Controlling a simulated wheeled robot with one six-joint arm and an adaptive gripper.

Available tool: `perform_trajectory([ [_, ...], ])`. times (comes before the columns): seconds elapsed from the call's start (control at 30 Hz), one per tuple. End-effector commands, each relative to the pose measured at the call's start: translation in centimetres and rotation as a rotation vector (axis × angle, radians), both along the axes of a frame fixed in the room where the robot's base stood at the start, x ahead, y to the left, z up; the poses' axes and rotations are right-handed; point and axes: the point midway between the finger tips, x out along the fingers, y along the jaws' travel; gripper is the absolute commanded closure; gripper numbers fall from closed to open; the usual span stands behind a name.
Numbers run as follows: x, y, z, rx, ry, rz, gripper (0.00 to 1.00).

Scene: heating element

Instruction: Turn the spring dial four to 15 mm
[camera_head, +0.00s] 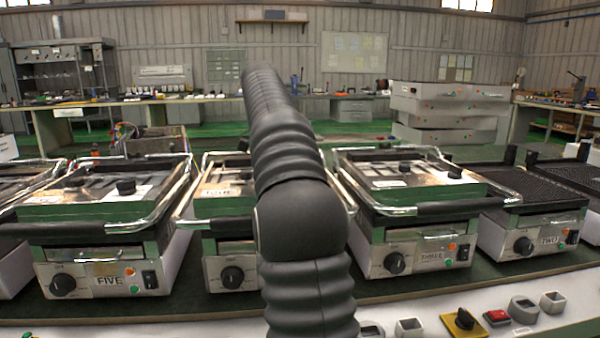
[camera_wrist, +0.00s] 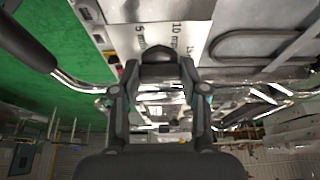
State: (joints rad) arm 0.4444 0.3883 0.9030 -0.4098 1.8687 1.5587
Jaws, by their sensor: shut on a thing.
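The spring dial (camera_wrist: 158,57), a small black knob, sits between the fingertips of my gripper (camera_wrist: 160,76) in the wrist view. My gripper is shut on it, and the fingers hide its sides. The light plate (camera_wrist: 180,12) around the dial carries marks reading 5 mm and 10 mm, with another mark partly hidden at the right. I cannot tell the dial's exact setting. In the head view, unit four (camera_head: 217,193) stands behind my dark arm, which hides much of its lid and front. My gripper is hidden in that view.
A panel with a yellow-backed switch (camera_head: 464,320) and a red button (camera_head: 497,316) runs along the front.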

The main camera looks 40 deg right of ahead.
Motion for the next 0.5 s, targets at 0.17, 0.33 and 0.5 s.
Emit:
perform_trajectory([
  [0.17,0.0,-0.03,-0.03,0.0,0.0,-0.001,0.91],
  [0.33,0.0,-0.02,-0.05,0.0,0.001,0.0,0.47],
  [0.5,0.0,-0.02,-0.03,0.0,0.0,0.0,0.31],
])
